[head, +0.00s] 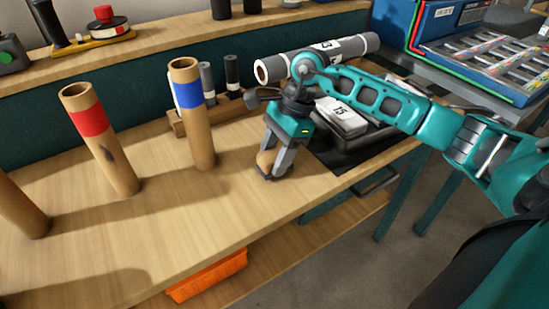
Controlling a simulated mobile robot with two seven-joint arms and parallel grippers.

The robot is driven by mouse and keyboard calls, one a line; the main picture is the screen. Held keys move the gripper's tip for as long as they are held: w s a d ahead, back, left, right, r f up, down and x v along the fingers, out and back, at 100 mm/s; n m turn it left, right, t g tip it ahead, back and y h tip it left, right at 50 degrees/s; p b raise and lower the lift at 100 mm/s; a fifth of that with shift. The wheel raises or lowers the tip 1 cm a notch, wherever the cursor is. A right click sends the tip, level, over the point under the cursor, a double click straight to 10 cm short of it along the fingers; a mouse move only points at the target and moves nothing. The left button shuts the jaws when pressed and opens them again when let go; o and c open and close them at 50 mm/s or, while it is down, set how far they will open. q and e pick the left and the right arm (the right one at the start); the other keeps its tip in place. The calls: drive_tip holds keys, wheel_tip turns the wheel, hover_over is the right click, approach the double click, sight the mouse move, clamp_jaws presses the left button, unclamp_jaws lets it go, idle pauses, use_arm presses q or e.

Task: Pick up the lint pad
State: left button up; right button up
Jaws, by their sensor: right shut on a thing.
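My right gripper (272,174) points down at the wooden bench top, right of the blue-banded tube. Its fingers are shut on a small tan-brown thing (265,160), most likely the lint pad. The fingers cover much of it, and I cannot tell whether it still touches the bench. My left gripper is not in view.
Brown tubes with a red band (88,121) and a blue band (187,95) stand on the bench (235,215). Behind my right gripper are a grey roll (358,46), a white block marked 15 (342,115) and a black tray. The front middle is clear.

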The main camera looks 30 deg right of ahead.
sight(275, 153)
wheel_tip(275, 153, up, 19)
drive_tip(key=p, duration=0.2)
drive_tip(key=o, duration=0.5)
drive_tip(key=c, duration=0.4)
drive_tip(key=a+f+n+g, duration=0.1)
drive_tip(key=f+n, duration=0.1)
drive_tip(key=n, duration=0.1)
drive_tip(key=a+f+n+g+b, duration=0.1)
drive_tip(key=a+f+n, duration=0.1)
drive_tip(key=f+n, duration=0.1)
drive_tip(key=a+f+n+g+h, duration=0.1)
drive_tip(key=f+n, duration=0.1)
drive_tip(key=f, duration=0.1)
drive_tip(key=shift+s+a+n, duration=0.3)
drive_tip(key=shift+a+n, duration=0.05)
drive_tip(key=shift+n, duration=0.05)
drive_tip(key=f+n+h, duration=0.1)
drive_tip(key=f+n, duration=0.1)
drive_tip(key=s+a+f+n+g+h+b, duration=0.1)
drive_tip(key=f+n, duration=0.1)
drive_tip(key=n, duration=0.1)
drive_tip(key=a+f+n+h, duration=0.1)
drive_tip(key=f+n, duration=0.1)
drive_tip(key=n, duration=0.1)
drive_tip(key=shift+s+f+g+b, duration=0.25)
drive_tip(key=shift+g+b, duration=0.05)
drive_tip(key=shift+s+f+n, duration=0.15)
drive_tip(key=shift+f+n, duration=0.3)
drive_tip(key=shift+n, duration=0.35)
